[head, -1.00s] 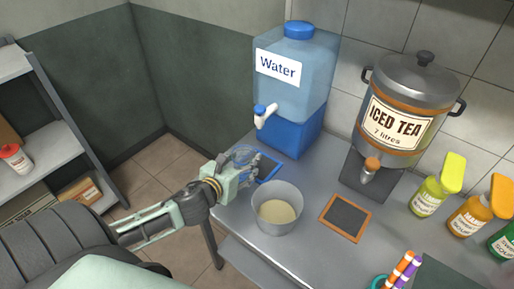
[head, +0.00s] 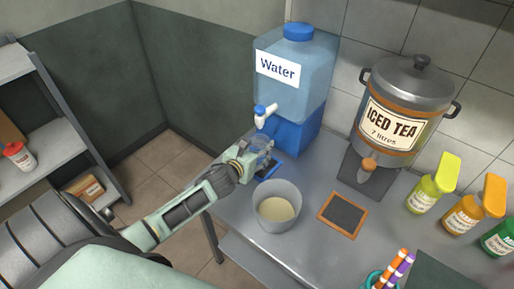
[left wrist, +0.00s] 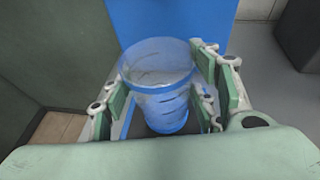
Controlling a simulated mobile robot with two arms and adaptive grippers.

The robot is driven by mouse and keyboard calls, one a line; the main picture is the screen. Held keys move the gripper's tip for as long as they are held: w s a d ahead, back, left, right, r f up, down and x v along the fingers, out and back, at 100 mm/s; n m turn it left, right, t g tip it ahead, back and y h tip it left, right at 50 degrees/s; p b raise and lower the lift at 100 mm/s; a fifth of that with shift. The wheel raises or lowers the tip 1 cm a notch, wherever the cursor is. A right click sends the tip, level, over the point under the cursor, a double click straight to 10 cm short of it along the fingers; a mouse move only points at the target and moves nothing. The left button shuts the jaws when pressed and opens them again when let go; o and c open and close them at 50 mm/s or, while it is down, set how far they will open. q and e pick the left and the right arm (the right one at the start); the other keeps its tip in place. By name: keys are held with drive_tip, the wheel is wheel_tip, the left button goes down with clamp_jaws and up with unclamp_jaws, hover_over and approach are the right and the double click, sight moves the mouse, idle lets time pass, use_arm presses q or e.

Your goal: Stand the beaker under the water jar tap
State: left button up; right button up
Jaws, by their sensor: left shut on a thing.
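The clear beaker (head: 263,145) is held upright by my left gripper (head: 254,157), in front of the water jar (head: 294,85) and below its white tap (head: 265,112) with a blue top. In the left wrist view the beaker (left wrist: 160,80) stands between the fingers, with the blue jar base behind it. A blue drip mat (head: 268,168) lies under it. I cannot tell whether the beaker's bottom touches the mat or whether its mouth is exactly under the spout. My right gripper is out of view.
To the right are a small framed slate (head: 343,216), the iced tea urn (head: 400,110) and several bottles. The counter's left edge runs below my left arm.

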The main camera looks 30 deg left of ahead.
use_arm(q)
drive_tip(key=o, duration=0.9)
drive_tip(key=shift+f, duration=0.15)
drive_tip(key=shift+c, duration=0.2)
drive_tip(key=o, duration=0.5)
drive_tip(key=shift+c, duration=0.2)
drive_tip(key=shift+r, duration=0.25)
drive_tip(key=shift+s, duration=0.3)
drive_tip(key=b+v, duration=0.1)
drive_tip(key=v, duration=1)
drive_tip(key=shift+r, duration=0.15)
